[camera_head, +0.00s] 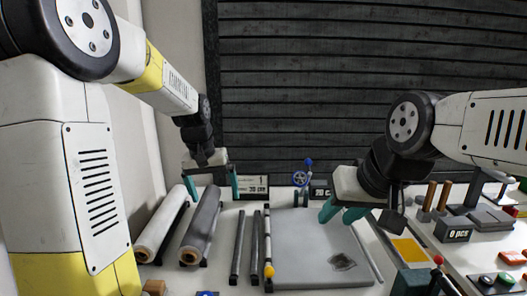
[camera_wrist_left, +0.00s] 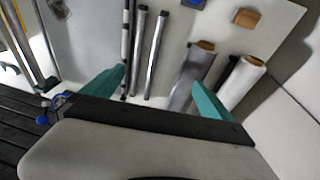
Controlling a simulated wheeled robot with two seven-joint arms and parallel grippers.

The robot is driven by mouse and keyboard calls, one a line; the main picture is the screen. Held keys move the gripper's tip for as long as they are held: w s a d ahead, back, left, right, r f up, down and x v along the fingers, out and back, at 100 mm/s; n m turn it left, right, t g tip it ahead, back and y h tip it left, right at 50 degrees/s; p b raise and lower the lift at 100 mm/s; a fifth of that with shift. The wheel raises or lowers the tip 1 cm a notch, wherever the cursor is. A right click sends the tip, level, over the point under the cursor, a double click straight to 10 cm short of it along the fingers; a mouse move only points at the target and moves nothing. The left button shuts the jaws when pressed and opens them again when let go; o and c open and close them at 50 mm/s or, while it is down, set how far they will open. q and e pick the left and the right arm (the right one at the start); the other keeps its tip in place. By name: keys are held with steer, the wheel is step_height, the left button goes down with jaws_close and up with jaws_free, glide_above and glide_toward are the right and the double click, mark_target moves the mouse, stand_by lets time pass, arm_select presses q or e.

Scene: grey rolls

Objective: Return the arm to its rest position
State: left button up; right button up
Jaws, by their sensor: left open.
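My left gripper (camera_head: 212,188) hangs above the back of the table, its teal fingers spread apart over the far end of the grey roll (camera_head: 203,225). In the left wrist view the fingers (camera_wrist_left: 155,92) are wide apart with nothing held between them. The grey roll lies on the table, beside the white roll (camera_head: 160,226); both also show in the left wrist view, the grey one (camera_wrist_left: 190,80) and the white one (camera_wrist_left: 242,82). My right gripper (camera_head: 341,213) is over the grey board's back right part; its finger gap is unclear.
A grey board (camera_head: 305,245) bears a small dark crumpled patch (camera_head: 343,262). Thin bars (camera_head: 238,248) lie left of it. A blue-wheeled tool (camera_head: 300,178) stands at the back. A yellow pad (camera_head: 408,251) and a counter box (camera_head: 455,229) sit at the right.

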arm_select(q)
steer(key=s+r+t, duration=0.2)
steer(key=s+r, duration=0.1)
steer(key=s, duration=0.7)
steer(key=s+r+t, duration=0.2)
steer(key=s+r, duration=0.2)
steer(key=s, duration=0.7)
steer(key=shift+s+a+r+m+h, duration=0.15)
steer(key=shift+a+m+h, duration=0.1)
steer(key=shift+m+h, duration=0.15)
